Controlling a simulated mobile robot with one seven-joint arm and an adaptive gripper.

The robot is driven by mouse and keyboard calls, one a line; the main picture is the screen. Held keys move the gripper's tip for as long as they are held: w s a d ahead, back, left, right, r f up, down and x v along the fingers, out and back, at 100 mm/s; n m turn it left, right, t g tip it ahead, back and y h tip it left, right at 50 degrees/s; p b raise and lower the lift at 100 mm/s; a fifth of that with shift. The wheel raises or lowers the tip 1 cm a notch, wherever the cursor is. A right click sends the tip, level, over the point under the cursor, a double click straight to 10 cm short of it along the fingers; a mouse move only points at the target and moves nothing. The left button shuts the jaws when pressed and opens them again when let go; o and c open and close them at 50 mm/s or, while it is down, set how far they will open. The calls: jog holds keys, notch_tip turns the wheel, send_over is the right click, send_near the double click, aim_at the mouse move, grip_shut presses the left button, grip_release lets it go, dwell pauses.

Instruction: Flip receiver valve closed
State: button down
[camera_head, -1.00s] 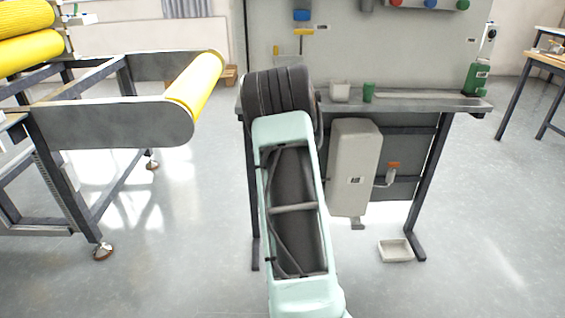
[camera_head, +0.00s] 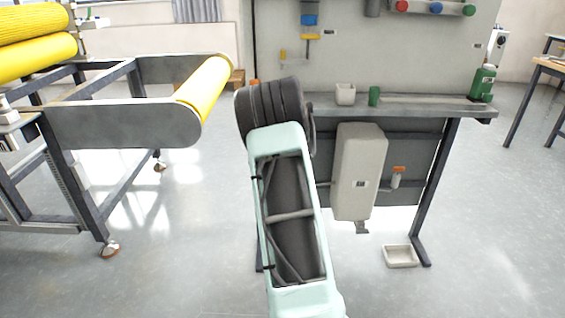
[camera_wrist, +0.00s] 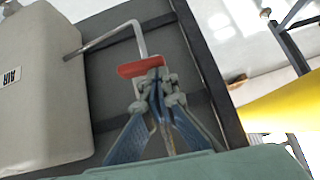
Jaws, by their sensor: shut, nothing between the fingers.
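The receiver, a pale grey tank (camera_head: 357,175), hangs under the bench in the head view; it fills the left of the wrist view (camera_wrist: 40,75) with an AIR label. In the wrist view a bent grey pipe (camera_wrist: 105,38) runs from it to a valve with a red handle (camera_wrist: 132,70). The handle lies crosswise to the last stretch of pipe. My gripper (camera_wrist: 157,90) is shut and empty, its tips at the handle's right part; whether they touch it I cannot tell. In the head view my arm hides the gripper.
An orange-handled valve (camera_head: 399,170) shows right of the tank; I cannot tell if it is the same one. A yellow roller frame (camera_head: 125,125) stands left. A tray (camera_head: 400,256) lies on the floor.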

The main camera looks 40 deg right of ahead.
dwell(0.3)
jog(key=w+d+r+p+v, duration=0.1)
jog(key=p+v, duration=0.2)
jog(key=v, duration=1)
jog(key=shift+w+d+r+p, duration=0.2)
jog(key=shift+d+r+p, duration=0.05)
jog(key=shift+r+p, duration=0.15)
